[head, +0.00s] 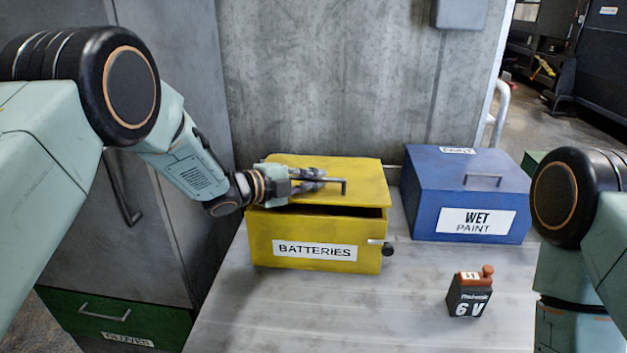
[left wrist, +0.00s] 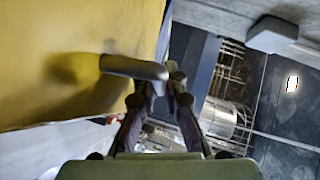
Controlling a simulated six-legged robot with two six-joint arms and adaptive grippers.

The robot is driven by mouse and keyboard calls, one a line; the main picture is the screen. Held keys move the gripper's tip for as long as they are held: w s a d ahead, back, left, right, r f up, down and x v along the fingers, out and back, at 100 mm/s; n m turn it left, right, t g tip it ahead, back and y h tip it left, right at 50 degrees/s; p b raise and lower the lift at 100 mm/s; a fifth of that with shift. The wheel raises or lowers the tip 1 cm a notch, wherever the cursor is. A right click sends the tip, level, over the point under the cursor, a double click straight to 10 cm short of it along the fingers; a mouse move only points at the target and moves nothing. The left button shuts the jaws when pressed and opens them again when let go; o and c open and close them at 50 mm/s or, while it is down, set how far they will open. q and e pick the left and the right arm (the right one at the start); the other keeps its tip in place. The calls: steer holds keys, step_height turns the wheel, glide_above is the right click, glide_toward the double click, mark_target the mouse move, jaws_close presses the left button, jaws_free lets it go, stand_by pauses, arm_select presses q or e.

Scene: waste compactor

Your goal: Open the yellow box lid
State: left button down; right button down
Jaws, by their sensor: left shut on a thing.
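The yellow box (head: 262,238) labelled BATTERIES stands on the grey table. Its yellow lid (head: 355,170) is tilted partly up, with a dark gap along the front and right; it also fills the upper left of the left wrist view (left wrist: 60,50). My left gripper (head: 322,181) is over the lid, shut on the dark lid handle (head: 344,188). In the left wrist view the handle (left wrist: 132,67) runs from the lid to the fingertips. A small dark latch knob (head: 388,249) is at the box's front right corner. The box's inside is hidden. My right gripper is out of view.
A blue box (head: 420,206) labelled WET PAINT stands right of the yellow box. A black and orange 6 V battery (head: 468,298) stands at the front right of the table (head: 300,310). A concrete wall (head: 330,80) is close behind. The table's front middle is clear.

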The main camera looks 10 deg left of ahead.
arm_select(q)
steer(key=w+r+n+g+p, duration=0.1)
steer(key=w+r+p, duration=0.2)
steer(key=r+p, duration=0.2)
steer(key=w+r+n+g+y+p, duration=0.1)
steer(key=w+r+p, duration=0.2)
steer(key=r+p, duration=0.2)
steer(key=shift+w+r+g+p, duration=0.15)
steer(key=shift+r+g+p, duration=0.25)
steer(key=shift+p, duration=0.5)
steer(key=shift+a, duration=0.1)
steer(key=c, duration=1.7)
jaws_free()
steer(key=shift+a, duration=0.1)
